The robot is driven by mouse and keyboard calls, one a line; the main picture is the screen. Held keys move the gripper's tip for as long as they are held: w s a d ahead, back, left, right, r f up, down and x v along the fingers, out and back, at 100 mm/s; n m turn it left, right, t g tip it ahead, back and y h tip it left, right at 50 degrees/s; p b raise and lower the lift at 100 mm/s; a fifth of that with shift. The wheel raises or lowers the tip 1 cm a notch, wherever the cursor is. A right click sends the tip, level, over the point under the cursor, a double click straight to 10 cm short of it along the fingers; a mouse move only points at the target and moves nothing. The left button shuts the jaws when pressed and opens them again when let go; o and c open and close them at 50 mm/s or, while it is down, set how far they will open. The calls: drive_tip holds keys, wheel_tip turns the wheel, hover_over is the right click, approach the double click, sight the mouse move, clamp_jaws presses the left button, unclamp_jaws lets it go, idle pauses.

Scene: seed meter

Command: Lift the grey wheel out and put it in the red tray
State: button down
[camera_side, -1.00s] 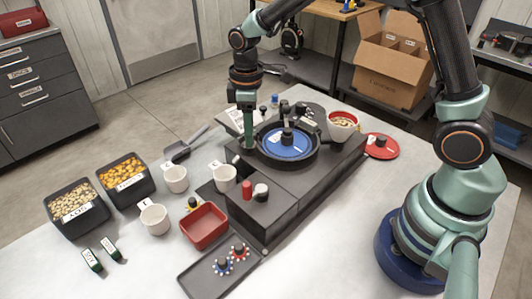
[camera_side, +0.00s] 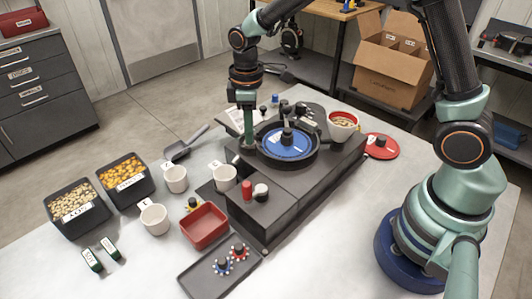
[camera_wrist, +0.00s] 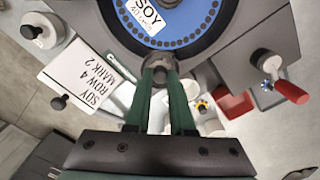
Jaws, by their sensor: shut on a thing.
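My gripper (camera_wrist: 158,75) has its two green fingers shut on a small grey round piece (camera_wrist: 157,68), which I take to be the grey wheel's top. The rest of the wheel is hidden by the fingers. In the side view my gripper (camera_side: 249,147) points down at the left edge of the black round housing (camera_side: 313,158). A large blue disc (camera_side: 288,143) with a SOY label lies in that housing. The red tray (camera_side: 204,226) stands empty on the table, in front of and left of the housing; part of it also shows in the wrist view (camera_wrist: 236,104).
White cups (camera_side: 154,219) and a small yellow wheel (camera_side: 193,205) stand near the tray. A red-handled part (camera_side: 247,190) rises from the black base. A dark tray (camera_side: 207,280) holds small blue and red wheels. Seed bins (camera_side: 78,207) are at left. A white card (camera_wrist: 85,72) lies beside the housing.

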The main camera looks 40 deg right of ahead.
drive_tip(key=shift+r, duration=1.4)
drive_tip(key=shift+r, duration=0.1)
drive_tip(key=shift+r, duration=1.65)
drive_tip(key=s+a+f, duration=0.2)
drive_tip(key=s+a, duration=0.1)
drive_tip(key=a, duration=0.6)
drive_tip(key=s+a+f, duration=0.3)
drive_tip(key=a, duration=0.5)
drive_tip(key=shift+s+a+f, duration=0.1)
drive_tip(key=shift+a+f, duration=0.05)
drive_tip(key=shift+f, duration=1.35)
drive_tip(key=shift+s+a+f, duration=0.1)
drive_tip(key=shift+f, duration=1.35)
